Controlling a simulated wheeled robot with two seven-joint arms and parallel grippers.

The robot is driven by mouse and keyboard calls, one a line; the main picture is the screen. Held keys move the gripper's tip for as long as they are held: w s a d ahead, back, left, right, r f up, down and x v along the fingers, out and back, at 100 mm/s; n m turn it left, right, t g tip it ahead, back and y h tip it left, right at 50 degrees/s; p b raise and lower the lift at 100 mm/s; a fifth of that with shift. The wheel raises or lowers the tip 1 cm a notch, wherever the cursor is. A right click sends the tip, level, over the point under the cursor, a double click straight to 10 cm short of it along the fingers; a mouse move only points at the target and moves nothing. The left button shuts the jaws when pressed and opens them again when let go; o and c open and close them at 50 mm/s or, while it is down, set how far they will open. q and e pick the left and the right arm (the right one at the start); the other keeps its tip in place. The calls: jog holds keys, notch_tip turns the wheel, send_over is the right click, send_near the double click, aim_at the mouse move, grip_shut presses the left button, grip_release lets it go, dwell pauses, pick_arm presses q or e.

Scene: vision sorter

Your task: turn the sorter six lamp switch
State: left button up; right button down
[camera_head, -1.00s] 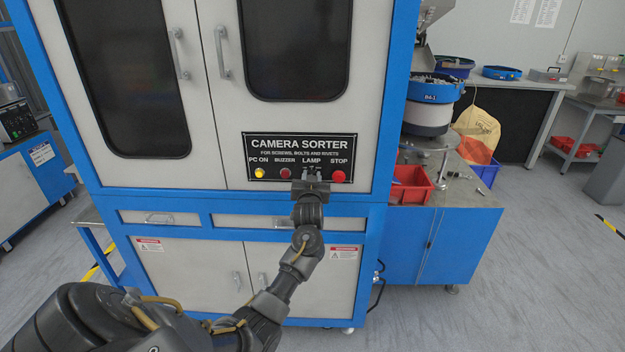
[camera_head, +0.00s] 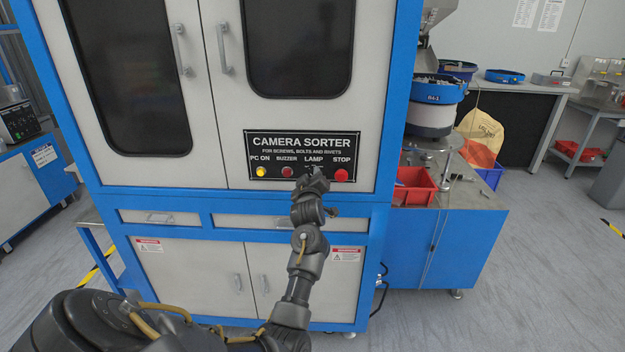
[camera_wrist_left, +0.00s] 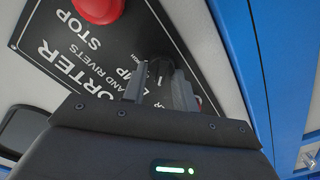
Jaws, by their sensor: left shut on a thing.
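The sorter (camera_head: 230,60) is a tall blue and white cabinet with a black CAMERA SORTER panel (camera_head: 256,146). The small lamp switch sits under the word LAMP, between the red buzzer button (camera_head: 287,171) and the red stop button (camera_head: 341,175). My left gripper (camera_head: 314,173) is at the switch and mostly covers it in the head view. In the left wrist view, the gripper (camera_wrist_left: 160,85) is shut on the dark lamp switch, its jaws rolled relative to the panel lettering. The switch's exact angle is hidden. My right gripper is not in view.
The yellow PC ON button (camera_head: 261,171) is at the panel's left. The stop button also shows close to the gripper in the left wrist view (camera_wrist_left: 98,8). A red bin (camera_head: 413,186) stands on a bench to the right. Open floor lies in front.

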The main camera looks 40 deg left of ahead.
pick_arm(q)
jog(key=shift+r+n, duration=0.1)
jog(key=shift+n, duration=0.3)
dwell(0.3)
jog(key=o, duration=1)
jog(key=shift+c, duration=0.2)
jog(key=b+v, duration=0.2)
jog(key=v, duration=0.8)
jog(key=shift+s+d, duration=0.25)
jog(key=shift+d, duration=0.05)
